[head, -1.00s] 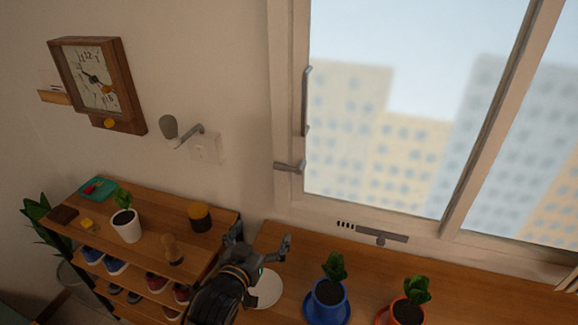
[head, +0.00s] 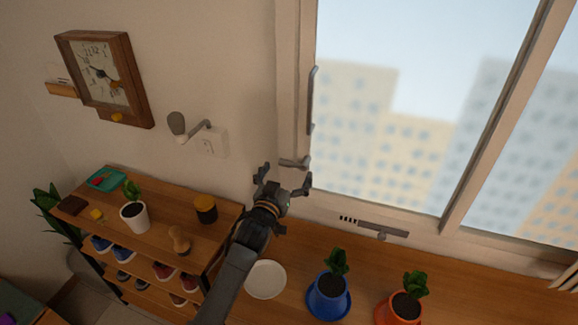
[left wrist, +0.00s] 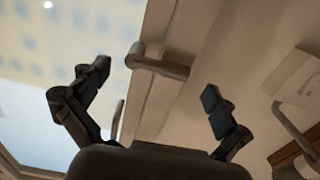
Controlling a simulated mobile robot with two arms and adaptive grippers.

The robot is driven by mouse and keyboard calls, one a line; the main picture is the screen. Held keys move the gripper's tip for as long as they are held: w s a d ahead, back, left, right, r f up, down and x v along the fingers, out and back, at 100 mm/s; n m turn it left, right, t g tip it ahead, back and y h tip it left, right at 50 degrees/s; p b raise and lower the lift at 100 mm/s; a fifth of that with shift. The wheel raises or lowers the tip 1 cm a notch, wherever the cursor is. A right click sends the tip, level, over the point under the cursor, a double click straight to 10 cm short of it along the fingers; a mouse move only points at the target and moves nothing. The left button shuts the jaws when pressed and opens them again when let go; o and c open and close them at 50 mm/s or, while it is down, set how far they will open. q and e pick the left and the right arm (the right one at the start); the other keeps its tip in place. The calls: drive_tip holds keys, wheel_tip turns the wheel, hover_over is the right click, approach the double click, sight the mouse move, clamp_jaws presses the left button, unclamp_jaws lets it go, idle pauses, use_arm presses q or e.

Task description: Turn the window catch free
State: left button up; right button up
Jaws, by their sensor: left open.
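The window catch (head: 294,163) is a small grey lever at the lower left of the window frame, lying roughly sideways. My left gripper (head: 284,180) is open just below and in front of it in the head view. In the left wrist view the catch (left wrist: 158,66) shows as a grey bar beyond and between my two spread fingers (left wrist: 155,100), apart from both. A long grey window handle (head: 311,100) stands upright on the frame above the catch. My right gripper is not in view.
A wall lamp (head: 177,123) and a wall clock (head: 101,76) hang to the left. Below are a wooden shelf (head: 160,215) with small items, a white plate (head: 265,280), a blue pot (head: 327,297) and an orange pot (head: 403,310). A grey sliding piece (head: 382,228) sits on the lower window frame.

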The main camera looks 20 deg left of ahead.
use_arm(q)
drive_tip(key=shift+w, duration=0.6)
